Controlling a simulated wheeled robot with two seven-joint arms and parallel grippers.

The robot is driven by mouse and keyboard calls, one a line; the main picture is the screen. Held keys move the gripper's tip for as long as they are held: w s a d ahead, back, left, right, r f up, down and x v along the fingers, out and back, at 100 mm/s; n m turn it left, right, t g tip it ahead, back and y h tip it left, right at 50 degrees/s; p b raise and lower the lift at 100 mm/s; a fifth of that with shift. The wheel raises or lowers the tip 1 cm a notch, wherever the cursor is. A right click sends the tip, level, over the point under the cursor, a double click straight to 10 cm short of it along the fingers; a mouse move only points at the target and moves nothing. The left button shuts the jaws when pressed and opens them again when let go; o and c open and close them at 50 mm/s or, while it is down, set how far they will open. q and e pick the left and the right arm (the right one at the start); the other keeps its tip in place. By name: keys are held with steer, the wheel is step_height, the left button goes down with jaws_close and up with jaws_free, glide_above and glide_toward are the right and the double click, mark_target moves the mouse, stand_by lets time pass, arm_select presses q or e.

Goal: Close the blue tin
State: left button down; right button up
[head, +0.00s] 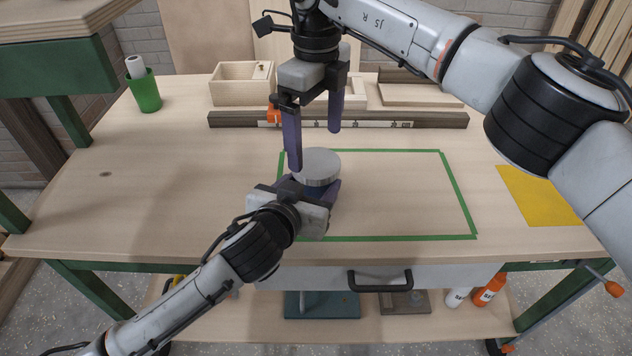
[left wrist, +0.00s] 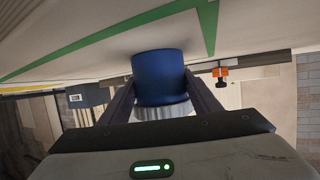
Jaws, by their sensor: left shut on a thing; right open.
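The blue tin (head: 314,190) stands inside the green-taped rectangle, near its left side. A grey ribbed lid (head: 319,164) sits on top of it. My left gripper (head: 311,187) is shut around the tin's body, reaching in low from the front. In the left wrist view, which is upside down, the tin (left wrist: 159,76) is between the fingers and the lid (left wrist: 166,111) meets its rim. I cannot tell how firmly the lid is seated. My right gripper (head: 315,147) is open and empty, pointing down just above the lid, its near-left finger beside the lid's edge.
The green tape outline (head: 400,238) has clear table inside it, right of the tin. A long ruler bar (head: 400,119) lies behind, with a wooden box (head: 240,88) beyond. A green cup (head: 145,92) stands back left. A yellow sheet (head: 540,197) lies at right.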

mark_target(316, 162)
step_height(316, 162, up, 3)
steer(key=n, duration=0.6)
steer(key=shift+r+n, duration=0.2)
steer(key=shift+n, duration=0.1)
steer(key=shift+f, duration=0.1)
steer(key=shift+f, duration=3.95)
steer(key=c, duration=1.1)
steer(key=m, duration=0.5)
steer(key=shift+c, duration=0.2)
steer(key=o, duration=1.2)
